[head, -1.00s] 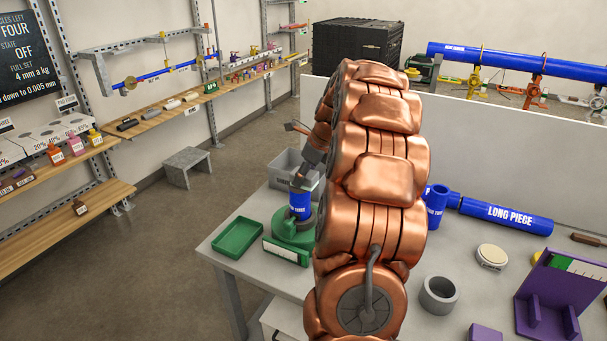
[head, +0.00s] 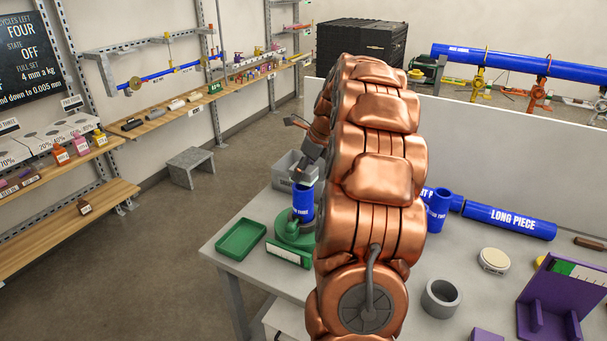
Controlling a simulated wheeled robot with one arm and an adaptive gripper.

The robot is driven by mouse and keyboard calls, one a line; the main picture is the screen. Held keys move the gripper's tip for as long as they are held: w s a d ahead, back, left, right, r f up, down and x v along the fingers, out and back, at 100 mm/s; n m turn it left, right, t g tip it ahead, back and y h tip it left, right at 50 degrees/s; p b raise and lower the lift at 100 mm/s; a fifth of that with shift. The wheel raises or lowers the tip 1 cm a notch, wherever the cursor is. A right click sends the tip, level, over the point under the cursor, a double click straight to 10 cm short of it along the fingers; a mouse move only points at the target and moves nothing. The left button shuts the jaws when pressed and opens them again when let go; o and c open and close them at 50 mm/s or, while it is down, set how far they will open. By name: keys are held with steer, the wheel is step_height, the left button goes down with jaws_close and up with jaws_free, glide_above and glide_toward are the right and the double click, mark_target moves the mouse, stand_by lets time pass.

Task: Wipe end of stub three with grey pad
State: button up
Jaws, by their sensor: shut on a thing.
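A blue stub with white lettering (head: 303,206), which looks like stub three, stands upright in a round green holder (head: 292,238) at the table's left end. My gripper (head: 309,160) is just above the stub's upper end, partly hidden by my copper-coloured arm. It is shut on a small grey block, which looks like the grey pad (head: 305,174). The pad is at the stub's top end; I cannot tell whether they touch.
A green tray (head: 241,238) lies left of the holder, and a grey bin (head: 284,168) stands behind. Right of my arm are a blue long piece (head: 510,221), a grey ring (head: 441,297), a round tin (head: 494,260) and a purple stand (head: 560,305). My arm hides the table's middle.

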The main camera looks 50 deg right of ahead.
steer(key=shift+r, duration=2.45)
steer(key=s+d, duration=0.2)
steer(key=s, duration=0.5)
steer(key=shift+s+d+b, duration=0.15)
steer(key=shift+s+b, duration=0.15)
steer(key=shift+b, duration=0.15)
